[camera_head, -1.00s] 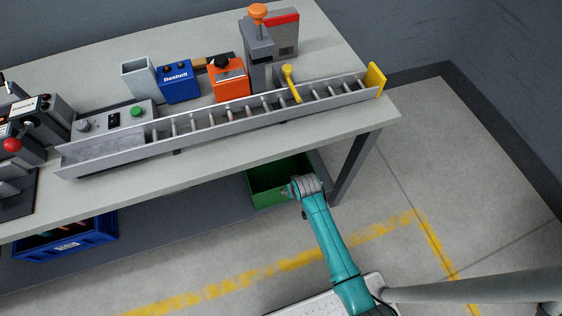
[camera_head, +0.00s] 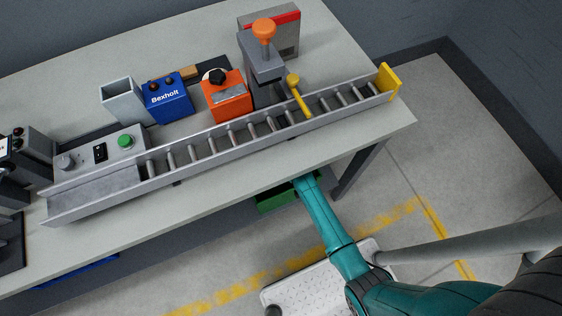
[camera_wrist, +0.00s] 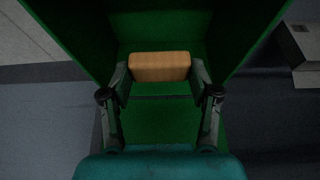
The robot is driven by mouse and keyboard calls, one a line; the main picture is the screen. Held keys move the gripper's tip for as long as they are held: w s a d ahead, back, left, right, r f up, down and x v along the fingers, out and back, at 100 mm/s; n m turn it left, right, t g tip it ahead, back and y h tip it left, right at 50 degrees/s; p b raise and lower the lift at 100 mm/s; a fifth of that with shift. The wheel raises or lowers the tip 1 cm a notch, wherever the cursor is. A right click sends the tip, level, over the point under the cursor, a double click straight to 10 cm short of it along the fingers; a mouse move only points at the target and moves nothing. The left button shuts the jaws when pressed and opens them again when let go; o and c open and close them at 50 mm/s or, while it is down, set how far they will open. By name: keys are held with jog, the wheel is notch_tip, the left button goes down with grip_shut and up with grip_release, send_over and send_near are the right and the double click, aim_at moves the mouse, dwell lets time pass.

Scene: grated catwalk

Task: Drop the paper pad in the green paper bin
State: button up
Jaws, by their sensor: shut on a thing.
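The paper pad (camera_wrist: 160,67) is a tan block between the two fingers of my gripper (camera_wrist: 160,78) in the wrist view. My gripper is shut on it. The green paper bin (camera_wrist: 165,122) surrounds the pad in that view, with its green walls on both sides and its floor below. The pad appears at or inside the bin's opening; its height above the floor is hard to tell. In the head view only a strip of the green bin (camera_head: 276,201) shows below the table edge. My gripper and the pad are hidden there under the table.
The grey table (camera_head: 235,170) overhangs the bin. A roller conveyor (camera_head: 230,135) runs along its front, with a blue box (camera_head: 168,100) and an orange box (camera_head: 225,95) behind. A table leg (camera_head: 357,172) stands right of the bin. A blue crate (camera_head: 75,273) shows at lower left.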

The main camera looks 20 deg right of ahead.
jog(key=shift+f, duration=1.85)
jog(key=o, duration=1)
jog(key=shift+r, duration=2)
